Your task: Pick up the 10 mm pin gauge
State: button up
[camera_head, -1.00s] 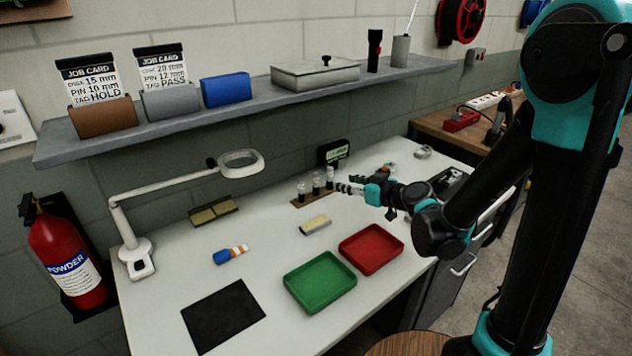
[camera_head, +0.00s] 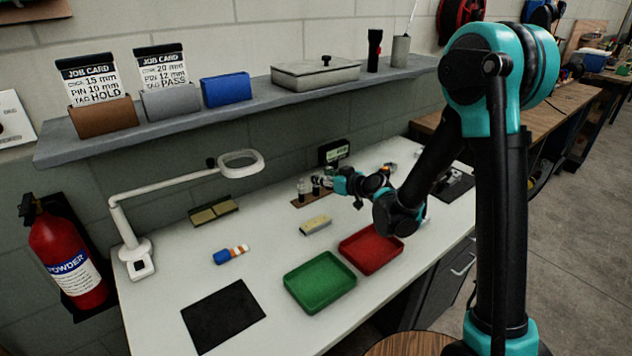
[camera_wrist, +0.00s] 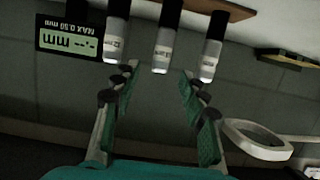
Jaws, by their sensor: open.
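Three pin gauges stand in a wooden rack (camera_head: 306,204) at the back of the bench; the left one (camera_head: 301,187) shows clearly in the head view. The wrist view, seen upside down, shows a left pin (camera_wrist: 117,40), a middle pin (camera_wrist: 164,45) and a right pin (camera_wrist: 212,55). Each has a dark section and a pale labelled end. The labels are too small to tell which is 10 mm. My gripper (camera_wrist: 158,73) is open and empty, its fingers to either side of the middle pin's end, with no clear contact. In the head view my gripper (camera_head: 322,182) covers part of the rack.
A gauge display (camera_head: 334,152) stands behind the rack. A yellowish block (camera_head: 316,225), a red tray (camera_head: 371,250) and a green tray (camera_head: 320,282) lie in front. A magnifier lamp (camera_head: 240,162) stands left. Job cards (camera_head: 90,78) sit on the shelf (camera_head: 250,100) above.

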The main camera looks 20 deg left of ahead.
aim_at(318, 174)
jog(key=x, duration=0.4)
jog(key=shift+w, duration=0.1)
grip_shut()
